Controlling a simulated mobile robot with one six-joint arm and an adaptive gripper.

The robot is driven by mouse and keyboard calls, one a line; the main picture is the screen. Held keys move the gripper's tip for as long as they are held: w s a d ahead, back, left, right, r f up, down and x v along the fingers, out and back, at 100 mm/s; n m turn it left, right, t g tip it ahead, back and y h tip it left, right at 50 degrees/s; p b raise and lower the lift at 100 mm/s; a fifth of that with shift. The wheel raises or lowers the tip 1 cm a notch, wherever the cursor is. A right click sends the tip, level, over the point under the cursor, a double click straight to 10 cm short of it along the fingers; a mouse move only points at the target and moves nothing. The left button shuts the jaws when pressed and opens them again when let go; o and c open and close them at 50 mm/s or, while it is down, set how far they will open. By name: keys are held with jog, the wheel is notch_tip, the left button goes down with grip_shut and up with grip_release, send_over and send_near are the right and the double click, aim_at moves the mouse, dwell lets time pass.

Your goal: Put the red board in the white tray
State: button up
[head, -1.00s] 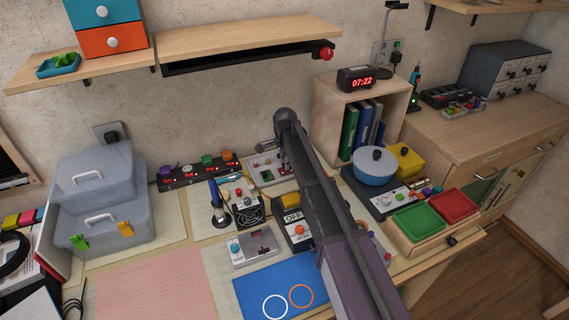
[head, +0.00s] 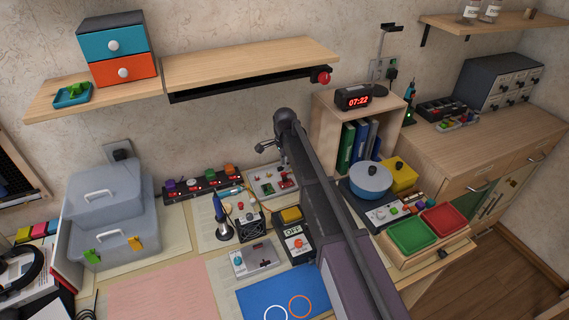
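The white tray (head: 256,192) lies on the bench at the foot of the wall, left of my forearm. A small red board (head: 288,181) is at the tray's right side, partly hidden by my arm; it looks to lie inside. A dark green piece lies in the tray to its left. My gripper (head: 266,148) is above the tray, apart from the red board. It is small and partly covered by my wrist, so its opening is unclear.
A black strip with coloured knobs (head: 205,184), a soldering iron (head: 220,215) and a control box with an orange button (head: 298,243) stand near the tray. A blue pot (head: 370,181) and green and red bins (head: 412,235) are at right. A shelf (head: 250,66) hangs above.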

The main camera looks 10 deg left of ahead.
aim_at(285, 178)
jog(key=shift+r+p, duration=2.25)
jog(key=shift+r, duration=0.3)
jog(key=s+d+n, duration=0.3)
jog(key=s+d, duration=0.4)
jog(key=d, duration=0.5)
jog(key=s+d+n, duration=0.4)
jog(key=s+d, duration=0.4)
jog(key=d, duration=0.4)
jog(key=s+d+n, duration=0.3)
jog(key=s+d, duration=0.5)
jog(key=d, duration=0.5)
jog(key=shift+n, duration=0.3)
